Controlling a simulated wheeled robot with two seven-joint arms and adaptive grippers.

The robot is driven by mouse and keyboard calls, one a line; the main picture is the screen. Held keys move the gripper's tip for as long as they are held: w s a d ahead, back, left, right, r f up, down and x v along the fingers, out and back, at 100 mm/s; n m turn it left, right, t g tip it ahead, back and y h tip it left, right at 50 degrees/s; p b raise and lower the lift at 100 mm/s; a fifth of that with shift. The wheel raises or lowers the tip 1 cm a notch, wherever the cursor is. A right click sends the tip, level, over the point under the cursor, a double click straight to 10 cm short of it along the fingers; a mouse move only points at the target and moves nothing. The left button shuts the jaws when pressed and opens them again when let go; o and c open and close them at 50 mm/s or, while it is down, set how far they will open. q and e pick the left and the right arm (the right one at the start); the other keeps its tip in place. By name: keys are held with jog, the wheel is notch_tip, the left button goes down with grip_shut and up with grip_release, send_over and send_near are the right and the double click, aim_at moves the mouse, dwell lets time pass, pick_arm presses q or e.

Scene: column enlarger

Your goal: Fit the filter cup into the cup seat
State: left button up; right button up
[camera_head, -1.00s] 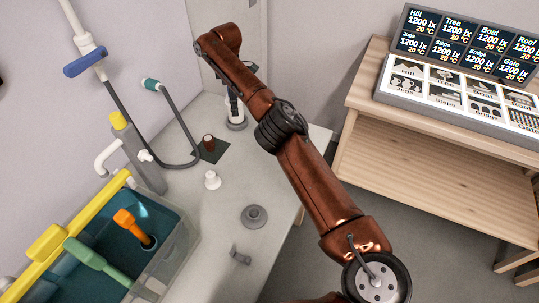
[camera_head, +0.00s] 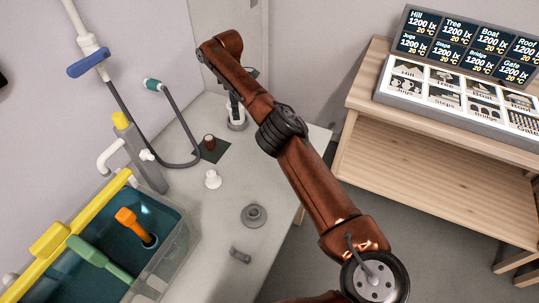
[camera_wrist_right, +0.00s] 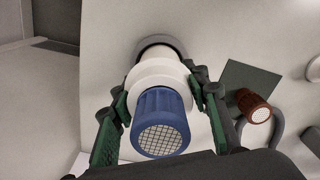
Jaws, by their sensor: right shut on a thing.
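In the right wrist view, a blue cup with a pale mesh end (camera_wrist_right: 160,126) sits against a white flanged collar (camera_wrist_right: 160,74). The collar stands in a grey ring (camera_wrist_right: 162,44) on the counter. My right gripper (camera_wrist_right: 160,101) has its green-padded fingers on both sides, shut on the blue cup near the collar; the exact contact is hard to see. Whether the cup is fully inside the collar cannot be told. In the head view, my right gripper (camera_head: 238,96) is partly hidden by my arm, above the white collar (camera_head: 237,114). My left gripper is not in view.
A brown mesh-ended cup (camera_head: 209,142) stands on a dark mat (camera_head: 217,153). A white knob (camera_head: 212,180), a grey round fitting (camera_head: 254,215) and a small grey bracket (camera_head: 240,256) lie nearer. A water tub (camera_head: 180,245) is at left, a wooden shelf (camera_head: 440,130) at right.

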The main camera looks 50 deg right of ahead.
jog(key=shift+f, duration=0.15)
jog(key=o, duration=1.5)
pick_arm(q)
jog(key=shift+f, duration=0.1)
pick_arm(e)
jog(key=shift+r, duration=0.2)
pick_arm(q)
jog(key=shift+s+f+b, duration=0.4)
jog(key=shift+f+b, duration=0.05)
jog(key=shift+b, duration=0.2)
pick_arm(e)
jog(key=shift+r, duration=1.1)
pick_arm(q)
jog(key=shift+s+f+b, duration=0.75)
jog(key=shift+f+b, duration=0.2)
jog(key=shift+b, duration=0.2)
pick_arm(e)
jog(key=shift+r, duration=1.2)
pick_arm(q)
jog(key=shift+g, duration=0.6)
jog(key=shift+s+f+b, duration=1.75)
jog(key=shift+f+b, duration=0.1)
jog(key=shift+b, duration=0.55)
pick_arm(e)
jog(key=shift+a+r, duration=0.1)
jog(key=shift+r, duration=1.15)
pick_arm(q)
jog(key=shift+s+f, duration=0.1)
pick_arm(e)
jog(key=shift+r, duration=0.15)
